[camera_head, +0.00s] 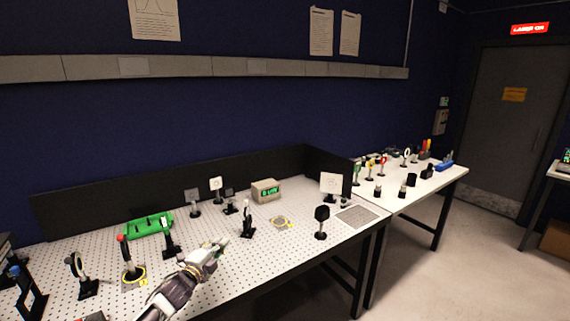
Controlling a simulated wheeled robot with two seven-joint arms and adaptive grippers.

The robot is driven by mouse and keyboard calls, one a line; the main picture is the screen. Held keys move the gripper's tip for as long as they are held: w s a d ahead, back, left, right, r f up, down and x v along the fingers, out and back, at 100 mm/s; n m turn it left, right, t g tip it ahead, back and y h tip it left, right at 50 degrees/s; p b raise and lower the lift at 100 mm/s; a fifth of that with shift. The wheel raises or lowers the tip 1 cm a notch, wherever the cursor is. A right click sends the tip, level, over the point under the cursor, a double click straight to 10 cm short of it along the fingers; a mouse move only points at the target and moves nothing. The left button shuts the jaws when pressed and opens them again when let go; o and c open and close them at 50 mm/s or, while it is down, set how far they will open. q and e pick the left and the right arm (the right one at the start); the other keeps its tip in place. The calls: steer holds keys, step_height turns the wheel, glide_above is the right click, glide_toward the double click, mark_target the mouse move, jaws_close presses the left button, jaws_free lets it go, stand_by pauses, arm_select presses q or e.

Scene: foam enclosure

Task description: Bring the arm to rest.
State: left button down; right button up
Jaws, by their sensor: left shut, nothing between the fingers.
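My left gripper (216,246) reaches in from the lower left, over the perforated white table. Its fingers are shut with nothing between them. It points up and to the right, a little left of a small black post mount (247,226). I cannot tell how high above the table it is. My right gripper is not in view.
The perforated table (300,250) bears several post mounts, a green tray (148,226), a red-topped post (126,254) near my left arm, and a meter box with a green display (266,190). A black panel (110,205) backs it. A second table (425,183) stands right.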

arm_select(q)
steer(key=s+d+f+n+g+y, duration=0.2)
steer(key=s+f+n+g, duration=0.1)
steer(key=s+f+n, duration=0.4)
steer(key=s+d+f+n+g+y, duration=0.1)
steer(key=s+f+n+g+y, duration=0.2)
steer(key=s, duration=0.7)
steer(key=s+a+f+n+g, duration=0.15)
steer(key=s+n+g, duration=0.25)
steer(key=s, duration=0.8)
steer(key=s+a+f+n+g, duration=0.1)
steer(key=s+f+n+g, duration=0.3)
steer(key=s, duration=0.9)
step_height(320, 180, down, 32)
steer(key=s, duration=0.3)
steer(key=s+a+f+g, duration=0.1)
steer(key=s+a+f, duration=0.1)
steer(key=s+f, duration=0.7)
steer(key=s+a+f+g, duration=0.1)
steer(key=s+a+f, duration=0.1)
steer(key=s+f, duration=0.8)
steer(key=shift+s+f+y, duration=0.2)
steer(key=shift+s+y, duration=0.1)
steer(key=shift+s, duration=1)
steer(key=shift+s+a, duration=0.15)
steer(key=shift+s, duration=0.05)
